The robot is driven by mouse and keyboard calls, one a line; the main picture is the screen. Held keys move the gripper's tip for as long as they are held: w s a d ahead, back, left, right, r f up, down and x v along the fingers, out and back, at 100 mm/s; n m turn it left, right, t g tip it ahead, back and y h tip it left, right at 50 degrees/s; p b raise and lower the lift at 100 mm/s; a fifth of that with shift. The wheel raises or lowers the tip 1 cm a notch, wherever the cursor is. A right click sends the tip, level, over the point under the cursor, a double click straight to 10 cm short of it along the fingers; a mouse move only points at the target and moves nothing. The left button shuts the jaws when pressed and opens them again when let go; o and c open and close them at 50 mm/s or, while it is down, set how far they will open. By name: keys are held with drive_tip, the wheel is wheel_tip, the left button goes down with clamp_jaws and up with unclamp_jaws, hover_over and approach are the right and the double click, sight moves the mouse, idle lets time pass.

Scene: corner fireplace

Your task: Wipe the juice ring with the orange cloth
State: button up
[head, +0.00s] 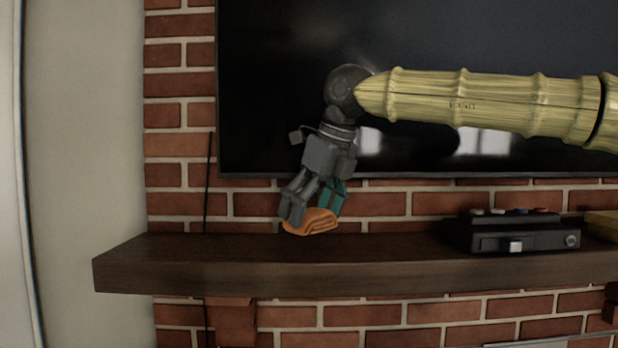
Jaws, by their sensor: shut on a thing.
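My gripper (311,211) points down over the left part of the dark wooden mantel shelf (200,267). It is shut on the orange cloth (310,223), which is folded or bunched between the fingertips. The cloth is at the shelf's top surface; I cannot tell for sure whether it touches it. One finger looks grey, the other side shows teal. No juice ring is visible; the cloth may hide it, or the low viewing angle may.
A black box-shaped device (512,234) with small items on top stands on the shelf to the right, beside a yellowish object (603,223). A large dark screen (270,90) hangs behind on the brick wall. A thin black cable (208,190) runs down at left. The shelf is clear between cloth and device.

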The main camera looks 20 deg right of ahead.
drive_tip(key=shift+w+r+p, duration=0.15)
drive_tip(key=shift+r+p, duration=0.15)
drive_tip(key=shift+r, duration=1.85)
drive_tip(key=shift+f, duration=0.1)
